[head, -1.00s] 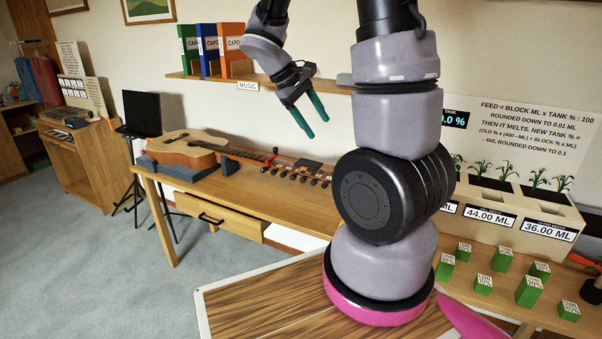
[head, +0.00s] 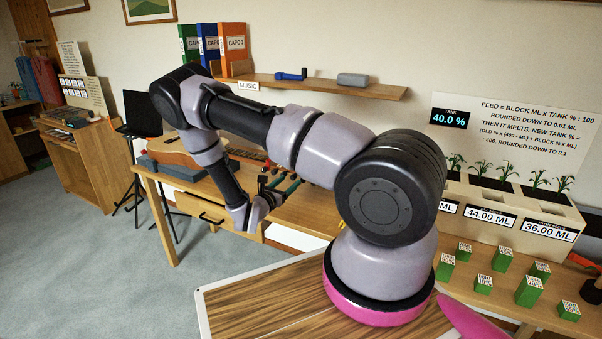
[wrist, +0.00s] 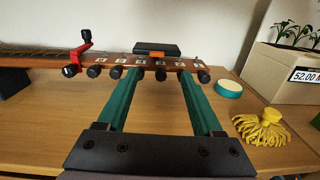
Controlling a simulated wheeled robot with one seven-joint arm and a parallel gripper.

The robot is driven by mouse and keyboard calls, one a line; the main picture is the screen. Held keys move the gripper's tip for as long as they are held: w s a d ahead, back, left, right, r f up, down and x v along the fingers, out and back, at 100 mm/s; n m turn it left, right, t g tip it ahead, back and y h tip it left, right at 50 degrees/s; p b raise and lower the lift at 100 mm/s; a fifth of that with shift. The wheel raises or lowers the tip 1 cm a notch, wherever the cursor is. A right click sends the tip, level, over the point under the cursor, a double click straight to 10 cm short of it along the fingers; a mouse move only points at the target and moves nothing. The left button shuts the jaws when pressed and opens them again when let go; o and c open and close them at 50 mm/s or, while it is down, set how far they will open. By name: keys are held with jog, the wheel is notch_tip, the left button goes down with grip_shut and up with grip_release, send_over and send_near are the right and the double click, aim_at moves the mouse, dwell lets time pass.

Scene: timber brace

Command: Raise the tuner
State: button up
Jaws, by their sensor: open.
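The tuner (wrist: 157,47) is a dark flat block with an orange part beneath it. It sits at the back edge of the guitar headstock (wrist: 116,60) in the wrist view. My gripper (wrist: 158,71) is open and empty. Its two teal fingers point at the near side of the headstock among the black pegs, with the tuner beyond the tips and between their lines. I cannot tell whether the fingertips touch the pegs. In the head view my gripper (head: 284,184) is low over the bench, and my arm hides most of the headstock.
A red crank (wrist: 79,54) stands at the headstock's left. A round green-and-white tin (wrist: 229,88), a yellow mop-like bundle (wrist: 262,127) and a planter box (wrist: 280,83) are at the right. A wall shelf (head: 325,85) hangs above the bench. The bench front (wrist: 40,115) is bare at left.

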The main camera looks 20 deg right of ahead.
jog(key=shift+n, duration=0.3)
jog(key=x, duration=1)
jog(key=shift+w+d+f, duration=0.15)
jog(key=shift+w+f, duration=0.2)
jog(key=shift+w, duration=0.1)
grip_shut()
dwell(0.6)
